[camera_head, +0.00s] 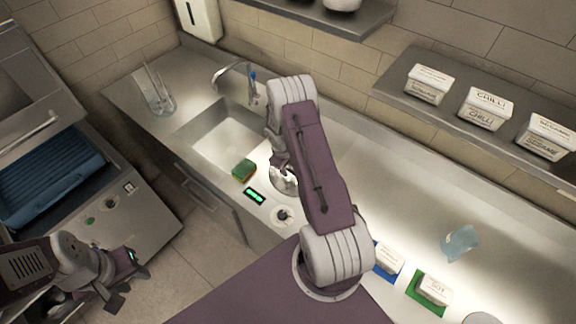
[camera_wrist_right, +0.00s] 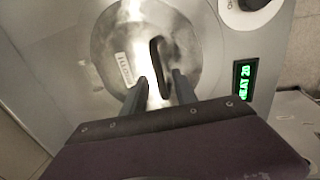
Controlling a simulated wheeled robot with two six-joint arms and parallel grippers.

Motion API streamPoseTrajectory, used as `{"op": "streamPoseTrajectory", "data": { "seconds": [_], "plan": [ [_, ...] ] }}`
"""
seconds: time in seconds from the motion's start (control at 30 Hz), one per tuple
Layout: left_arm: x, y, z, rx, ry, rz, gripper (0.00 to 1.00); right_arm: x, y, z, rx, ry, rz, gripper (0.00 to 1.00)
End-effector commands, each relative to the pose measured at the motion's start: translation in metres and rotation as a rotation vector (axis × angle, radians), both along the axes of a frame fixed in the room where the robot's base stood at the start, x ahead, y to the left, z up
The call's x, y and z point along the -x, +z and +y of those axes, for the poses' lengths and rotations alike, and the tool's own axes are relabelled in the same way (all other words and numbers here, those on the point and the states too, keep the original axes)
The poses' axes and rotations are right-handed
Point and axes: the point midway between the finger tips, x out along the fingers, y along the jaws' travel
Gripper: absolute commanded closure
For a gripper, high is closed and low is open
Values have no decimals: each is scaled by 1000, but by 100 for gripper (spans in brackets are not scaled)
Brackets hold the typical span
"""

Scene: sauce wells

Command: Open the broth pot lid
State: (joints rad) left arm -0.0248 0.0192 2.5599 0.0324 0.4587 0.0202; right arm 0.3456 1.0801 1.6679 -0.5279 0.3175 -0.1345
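The broth pot lid is a round metal lid (camera_head: 284,182) set in the counter, partly hidden by my right arm in the head view. In the right wrist view the lid (camera_wrist_right: 110,45) has a dark upright handle (camera_wrist_right: 157,60) and a pale label. My right gripper (camera_wrist_right: 161,88) is open over the lid. Its two fingers stand on either side of the handle, with a gap on each side. In the head view the right gripper (camera_head: 281,163) points down at the lid. My left gripper (camera_head: 126,283) is at the lower left, away from the pot, and looks open and empty.
A lit green display (camera_head: 254,196) and a round knob (camera_head: 283,215) sit in front of the pot. A green sponge (camera_head: 244,170) lies beside the sink (camera_head: 224,145). Labelled tubs (camera_head: 486,107) stand on the right shelf. The counter right of my arm has free room.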

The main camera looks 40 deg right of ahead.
Motion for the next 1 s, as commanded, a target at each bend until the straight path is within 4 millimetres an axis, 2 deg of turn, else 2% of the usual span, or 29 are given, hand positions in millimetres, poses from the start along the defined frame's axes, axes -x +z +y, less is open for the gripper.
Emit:
{"op": "streamPoseTrajectory", "data": {
  "seconds": [0.17, 0.2, 0.3, 0.33, 1.0],
  "plan": [
    [0, 0, 0, 0, 0, 0, 64, 0, 0, 0, 0, 0, 0, 66],
    [0, 0, 0, 0, 0, 0, 64, 0, 0, 0, 0, 0, 0, 69],
    [0, 0, 0, 0, 0, 0, 64, 0, 0, 0, 0, 0, 0, 96],
    [0, 0, 0, 0, 0, 0, 64, 0, 0, 0, 0, 0, 0, 100],
    [0, 0, 0, 0, 0, 0, 64, 0, -1, 1, -1, 0, -1, 100]
  ]
}}
